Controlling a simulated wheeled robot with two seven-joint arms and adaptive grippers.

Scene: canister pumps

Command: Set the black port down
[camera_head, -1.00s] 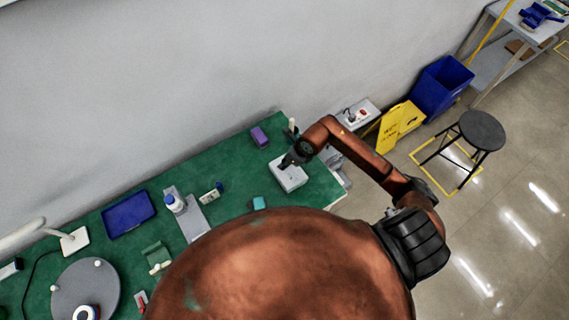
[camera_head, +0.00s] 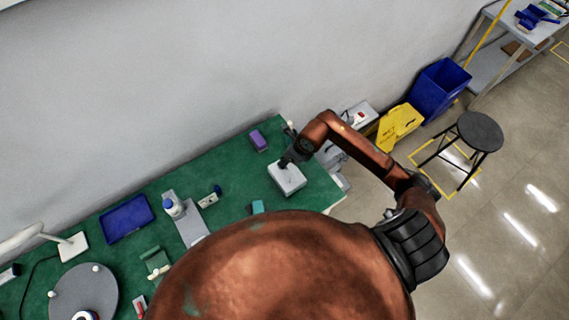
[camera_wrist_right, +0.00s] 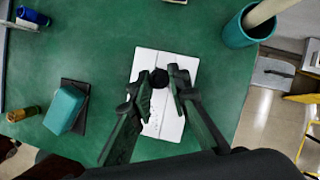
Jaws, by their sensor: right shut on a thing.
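The black port (camera_wrist_right: 160,77) is a small dark round piece between the fingertips of my right gripper (camera_wrist_right: 162,80) in the right wrist view. The gripper is shut on it. Port and fingertips are over the white box (camera_wrist_right: 148,60), near its middle. I cannot tell whether the port touches the box top. In the head view the right gripper (camera_head: 285,162) is at the back edge of the white box (camera_head: 288,182), and the port cannot be made out. My left gripper is not in view.
On the green table (camera_head: 235,175) stand a purple block (camera_head: 258,140), a teal block (camera_wrist_right: 65,108), a blue tray (camera_head: 127,219), a blue-capped bottle (camera_head: 172,207) and a grey turntable (camera_head: 85,290). A teal cup (camera_wrist_right: 245,30) stands close to the white box.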

